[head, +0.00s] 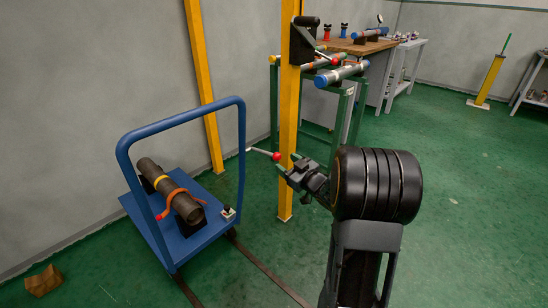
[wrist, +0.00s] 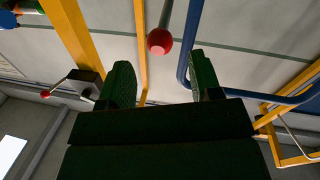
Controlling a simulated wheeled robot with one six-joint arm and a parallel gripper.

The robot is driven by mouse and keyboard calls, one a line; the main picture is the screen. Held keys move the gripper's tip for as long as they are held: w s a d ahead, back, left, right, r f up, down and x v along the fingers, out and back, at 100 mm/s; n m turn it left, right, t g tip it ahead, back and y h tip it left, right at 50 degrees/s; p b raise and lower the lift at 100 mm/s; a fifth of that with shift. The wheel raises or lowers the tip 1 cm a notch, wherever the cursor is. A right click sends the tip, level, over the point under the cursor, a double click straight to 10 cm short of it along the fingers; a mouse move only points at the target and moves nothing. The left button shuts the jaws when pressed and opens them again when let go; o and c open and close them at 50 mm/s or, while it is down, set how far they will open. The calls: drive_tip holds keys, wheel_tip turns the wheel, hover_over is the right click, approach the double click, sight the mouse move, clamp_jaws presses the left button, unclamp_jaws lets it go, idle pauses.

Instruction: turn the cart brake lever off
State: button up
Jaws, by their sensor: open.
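A grey lever rod with a red ball end (head: 276,157) sticks out to the right beside the right post of the blue cart handle (head: 243,125). I take it for the cart brake lever; its mount is not clear. My gripper (head: 287,172) is open and empty, just right of and below the red ball. In the wrist view, the red ball (wrist: 160,41) shows between and beyond the two open fingers of my gripper (wrist: 163,70), apart from both. The blue cart (head: 140,212) carries a brown pipe (head: 170,190) with an orange strap.
A yellow post (head: 288,120) stands close behind my gripper, with a black box (head: 302,42) and another red-ended lever (head: 335,60) higher up. A green frame with pipes (head: 340,72) stands behind. A cardboard box (head: 42,280) lies at the left.

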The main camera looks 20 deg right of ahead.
sight(265, 153)
drive_tip(key=b+x, duration=0.1)
drive_tip(key=x, duration=0.6)
drive_tip(key=shift+w+a, duration=0.1)
drive_tip(key=shift+w, duration=0.15)
clamp_jaws()
idle(0.3)
